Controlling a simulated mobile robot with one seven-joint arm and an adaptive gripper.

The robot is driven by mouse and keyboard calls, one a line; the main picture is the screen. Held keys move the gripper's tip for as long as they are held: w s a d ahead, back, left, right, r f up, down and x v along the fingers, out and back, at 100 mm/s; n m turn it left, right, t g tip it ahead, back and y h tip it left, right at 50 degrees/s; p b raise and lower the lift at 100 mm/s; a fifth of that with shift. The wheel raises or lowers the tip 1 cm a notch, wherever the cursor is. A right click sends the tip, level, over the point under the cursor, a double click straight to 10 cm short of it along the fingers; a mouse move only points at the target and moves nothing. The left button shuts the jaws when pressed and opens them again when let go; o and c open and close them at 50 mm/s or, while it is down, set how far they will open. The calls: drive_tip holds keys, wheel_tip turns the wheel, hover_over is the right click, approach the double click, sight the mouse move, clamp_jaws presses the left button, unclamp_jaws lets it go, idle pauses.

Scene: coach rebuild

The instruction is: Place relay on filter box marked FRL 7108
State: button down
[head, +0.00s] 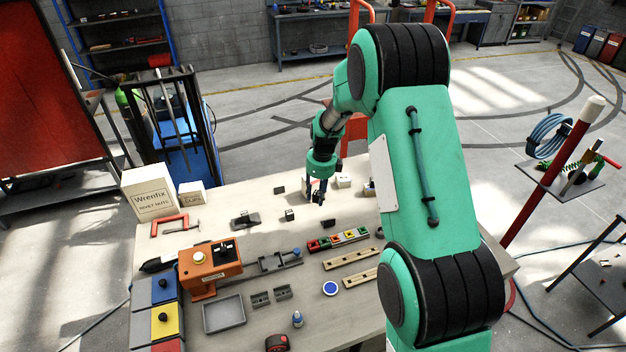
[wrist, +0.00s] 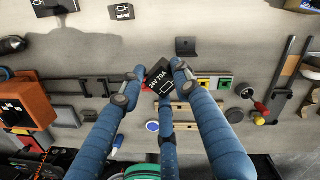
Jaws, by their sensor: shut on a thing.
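The relay is a small black block with white print reading about "24V 70A" and a white symbol. In the wrist view the relay (wrist: 159,77) sits between the fingertips of my gripper (wrist: 158,75), which is shut on it, tilted in the picture. In the head view my gripper (head: 316,194) hangs over the far part of the table, its load small and dark. I cannot read FRL 7108 on anything. A dark box with a white symbol label (wrist: 123,12) lies at the top of the wrist view, its print too small to read.
A workbench (head: 200,262) holds an orange box (head: 211,265), a grey tray (head: 224,314), coloured switches (head: 338,239) and wooden rails (head: 350,258). White cartons (head: 149,193) stand at the left edge. Small white boxes (head: 343,181) stand right of my gripper.

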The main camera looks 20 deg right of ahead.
drive_tip(key=w+d+f+p, duration=0.1)
drive_tip(key=w+d+p, duration=0.1)
drive_tip(key=w, duration=1.4)
drive_tip(key=shift+f, duration=0.25)
drive_tip(key=shift+f+p, duration=0.5)
drive_tip(key=shift+f, duration=1.25)
drive_tip(key=shift+f, duration=0.15)
drive_tip(key=c, duration=1.3)
unclamp_jaws()
drive_tip(key=shift+s, duration=0.1)
